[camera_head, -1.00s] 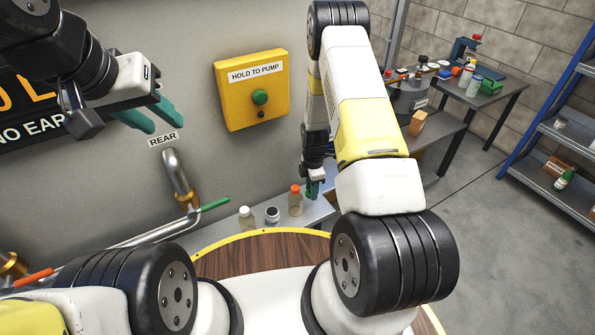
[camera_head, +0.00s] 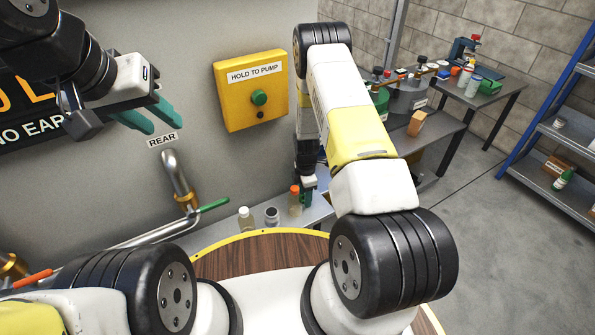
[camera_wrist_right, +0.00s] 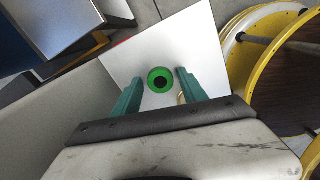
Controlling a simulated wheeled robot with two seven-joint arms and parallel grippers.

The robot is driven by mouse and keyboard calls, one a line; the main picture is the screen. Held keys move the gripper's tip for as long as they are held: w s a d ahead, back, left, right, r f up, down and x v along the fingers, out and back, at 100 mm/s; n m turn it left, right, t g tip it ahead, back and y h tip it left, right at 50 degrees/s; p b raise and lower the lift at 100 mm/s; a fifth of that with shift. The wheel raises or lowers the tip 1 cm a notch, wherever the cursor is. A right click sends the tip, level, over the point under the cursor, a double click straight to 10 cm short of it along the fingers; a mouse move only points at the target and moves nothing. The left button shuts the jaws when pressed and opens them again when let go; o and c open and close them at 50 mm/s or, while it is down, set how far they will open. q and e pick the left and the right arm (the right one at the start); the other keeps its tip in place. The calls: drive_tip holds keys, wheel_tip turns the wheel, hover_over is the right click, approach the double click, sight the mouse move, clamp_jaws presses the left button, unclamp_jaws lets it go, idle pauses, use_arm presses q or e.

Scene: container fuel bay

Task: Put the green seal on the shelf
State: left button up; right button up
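The green seal (camera_wrist_right: 161,80), a green ring with a dark centre, shows in the right wrist view on a pale flat surface, beyond and between my right fingertips. I cannot make it out in the head view, where my right arm and gripper cover that spot. My right gripper (camera_wrist_right: 157,88) is open, with a finger on each side of the ring and gaps showing. In the head view my right gripper (camera_head: 306,196) is low at the grey wall ledge (camera_head: 318,211). My left gripper (camera_head: 152,116) is open and empty before the wall. A blue-framed shelf (camera_head: 548,130) stands at the right.
An orange-capped bottle (camera_head: 295,203) stands close beside my right gripper. A clear bottle (camera_head: 246,218) and a small jar (camera_head: 271,216) stand left of it. A yellow pump box (camera_head: 250,90) is on the wall. A cluttered workbench (camera_head: 480,100) is behind; the floor (camera_head: 490,220) at right is clear.

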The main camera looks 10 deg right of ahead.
drive_tip(key=shift+r, duration=0.1)
drive_tip(key=s+a+r+m+t+y, duration=0.15)
drive_tip(key=r+m, duration=0.25)
drive_tip(key=r, duration=1.5)
drive_tip(key=s+d+r+m+t, duration=0.1)
drive_tip(key=s+r+m, duration=0.25)
drive_tip(key=r, duration=1.45)
drive_tip(key=s+r+m+t, duration=0.2)
drive_tip(key=s+r+m, duration=0.3)
drive_tip(key=s+r, duration=0.3)
drive_tip(key=s+a+r+m+t, duration=0.1)
drive_tip(key=s+r+m, duration=0.5)
drive_tip(key=s, duration=0.6)
drive_tip(key=shift+s+a+r+t+y, duration=0.15)
drive_tip(key=shift+s+r+t+y, duration=0.15)
drive_tip(key=shift+r, duration=0.65)
